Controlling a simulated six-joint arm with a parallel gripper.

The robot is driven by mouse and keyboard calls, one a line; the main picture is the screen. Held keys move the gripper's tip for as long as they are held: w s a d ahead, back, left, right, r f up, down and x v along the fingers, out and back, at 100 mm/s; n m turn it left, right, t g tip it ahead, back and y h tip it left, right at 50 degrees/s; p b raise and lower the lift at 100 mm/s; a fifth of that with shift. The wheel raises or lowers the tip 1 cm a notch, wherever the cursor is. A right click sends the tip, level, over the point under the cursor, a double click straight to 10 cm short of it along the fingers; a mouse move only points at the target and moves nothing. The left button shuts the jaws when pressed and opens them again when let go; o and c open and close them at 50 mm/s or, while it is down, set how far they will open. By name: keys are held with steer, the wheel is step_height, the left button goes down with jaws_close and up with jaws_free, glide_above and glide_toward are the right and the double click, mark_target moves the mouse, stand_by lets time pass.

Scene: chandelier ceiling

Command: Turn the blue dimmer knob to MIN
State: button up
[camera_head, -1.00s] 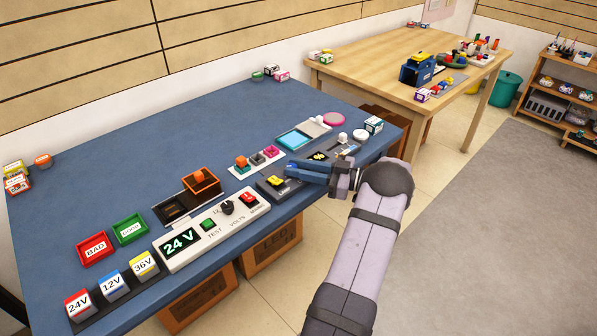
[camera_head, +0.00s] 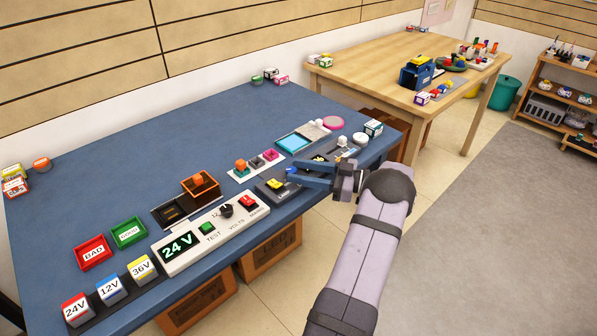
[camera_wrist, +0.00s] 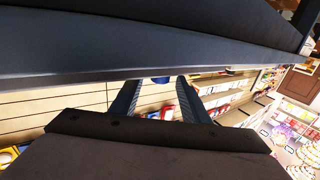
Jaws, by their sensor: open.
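The blue dimmer knob (camera_head: 291,172) sits on a dark panel (camera_head: 265,190) with a yellow switch (camera_head: 276,184), near the front edge of the blue table. My gripper (camera_head: 299,171) is open, reaching in from the right, with its fingertips at the knob. In the wrist view, a small blue shape (camera_wrist: 160,79), which looks like the knob, shows between the fingers (camera_wrist: 157,90). I cannot tell whether the fingers touch it. The knob's pointer and MIN mark are too small or hidden to read.
A white meter box (camera_head: 180,247) reading 24 V stands to the left. An orange bin (camera_head: 200,188) and a strip of small coloured blocks (camera_head: 256,163) lie behind the panel. A cyan-screened device (camera_head: 294,144) stands farther back.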

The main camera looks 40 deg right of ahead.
steer(key=b+v, duration=0.1)
steer(key=v, duration=0.5)
steer(key=shift+s+d, duration=0.1)
steer(key=shift+s, duration=0.1)
